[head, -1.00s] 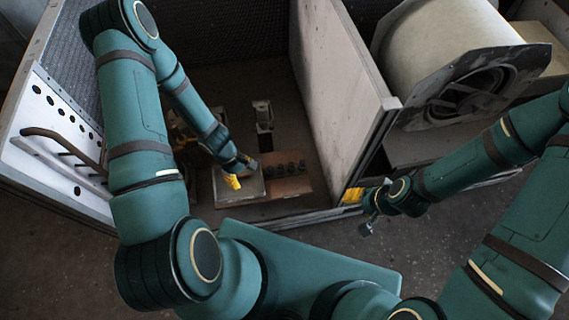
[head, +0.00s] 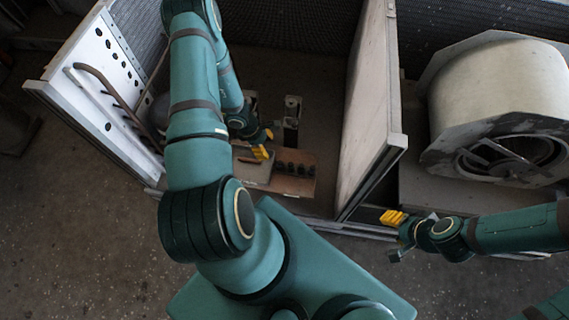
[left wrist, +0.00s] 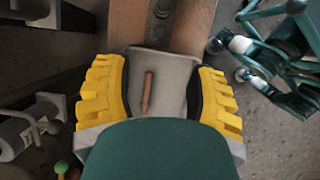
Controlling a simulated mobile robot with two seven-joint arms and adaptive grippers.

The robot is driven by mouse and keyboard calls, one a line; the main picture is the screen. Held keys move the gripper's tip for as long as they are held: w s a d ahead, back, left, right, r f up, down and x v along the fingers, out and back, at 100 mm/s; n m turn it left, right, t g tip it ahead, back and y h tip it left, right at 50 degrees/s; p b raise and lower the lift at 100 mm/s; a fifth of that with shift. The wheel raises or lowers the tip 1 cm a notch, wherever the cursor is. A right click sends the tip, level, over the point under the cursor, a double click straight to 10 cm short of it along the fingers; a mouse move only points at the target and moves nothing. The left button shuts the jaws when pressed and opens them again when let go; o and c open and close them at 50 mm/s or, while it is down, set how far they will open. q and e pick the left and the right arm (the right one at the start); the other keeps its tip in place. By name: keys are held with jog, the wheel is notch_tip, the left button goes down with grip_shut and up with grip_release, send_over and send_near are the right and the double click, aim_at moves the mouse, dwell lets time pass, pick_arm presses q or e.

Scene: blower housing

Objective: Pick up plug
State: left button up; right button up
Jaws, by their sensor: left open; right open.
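The plug appears to be the small brown, tapered pin (left wrist: 147,92) lying on a light grey tray (left wrist: 170,66) in the left wrist view. In the head view a small brown mark (head: 248,160) lies on the same tray (head: 262,173), too small to be sure of. My left gripper (head: 264,144) is open above the tray, with its yellow fingers to either side of the pin in the left wrist view (left wrist: 160,82). Nothing is between its pads but the view of the pin below. My right gripper (head: 402,236) is open and empty, outside the housing's front edge.
A brown block with a row of dark holes (head: 296,165) adjoins the tray. A grey upright fixture (head: 292,112) stands behind it. The housing's divider wall (head: 370,120) rises to the right, with a large blower drum (head: 495,95) beyond. A perforated white panel (head: 95,75) stands left.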

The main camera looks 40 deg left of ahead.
aim_at(280, 162)
pick_arm(q)
jog(key=b+x, duration=0.1)
jog(key=x, duration=0.6)
jog(key=shift+f, duration=0.25)
jog(key=shift+b+x, duration=0.85)
jog(key=shift+x, duration=1.8)
jog(key=shift+w+d+r, duration=0.1)
jog(key=shift+w, duration=0.05)
jog(key=c, duration=0.9)
